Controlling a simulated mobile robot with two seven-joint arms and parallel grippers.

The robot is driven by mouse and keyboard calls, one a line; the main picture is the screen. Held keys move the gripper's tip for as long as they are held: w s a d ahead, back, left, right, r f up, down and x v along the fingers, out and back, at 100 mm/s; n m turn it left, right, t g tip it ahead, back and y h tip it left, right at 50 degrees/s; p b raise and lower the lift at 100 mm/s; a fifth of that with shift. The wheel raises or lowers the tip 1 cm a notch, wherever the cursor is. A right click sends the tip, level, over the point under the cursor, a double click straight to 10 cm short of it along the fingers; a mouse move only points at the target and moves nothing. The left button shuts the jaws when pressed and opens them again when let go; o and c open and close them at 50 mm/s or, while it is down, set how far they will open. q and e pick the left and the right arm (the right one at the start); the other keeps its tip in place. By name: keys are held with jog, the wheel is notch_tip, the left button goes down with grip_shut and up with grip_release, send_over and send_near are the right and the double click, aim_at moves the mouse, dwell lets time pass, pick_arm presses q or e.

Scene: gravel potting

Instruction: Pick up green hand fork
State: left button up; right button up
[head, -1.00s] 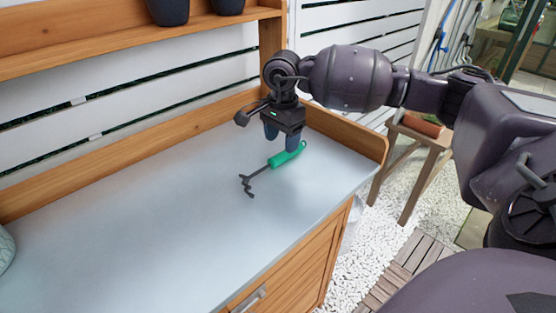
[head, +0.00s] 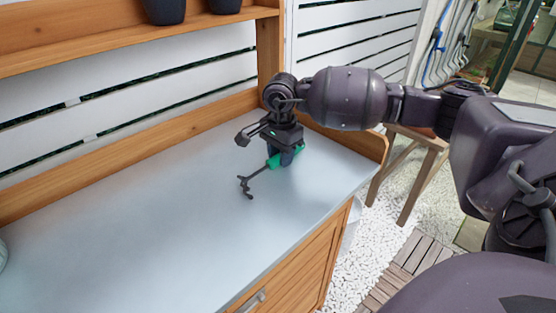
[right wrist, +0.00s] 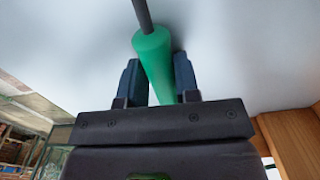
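The green hand fork (head: 272,163) lies on the grey bench top, its dark tines pointing to the lower left in the head view. My right gripper (head: 287,157) is down at the bench with its fingers on both sides of the green handle. In the right wrist view the green handle (right wrist: 154,62) runs between the two fingers of the right gripper (right wrist: 158,75). A small gap shows beside the handle, so the fingers look open around it. My left gripper is not in view.
The bench top (head: 150,235) is clear to the left of the fork. A wooden back rail and side board (head: 350,140) border it close to my right gripper. Dark pots (head: 165,10) stand on the shelf above. A wooden stool (head: 415,165) stands beyond the right end.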

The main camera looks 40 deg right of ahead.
jog(key=shift+c, duration=1.1)
jog(key=shift+r, duration=0.1)
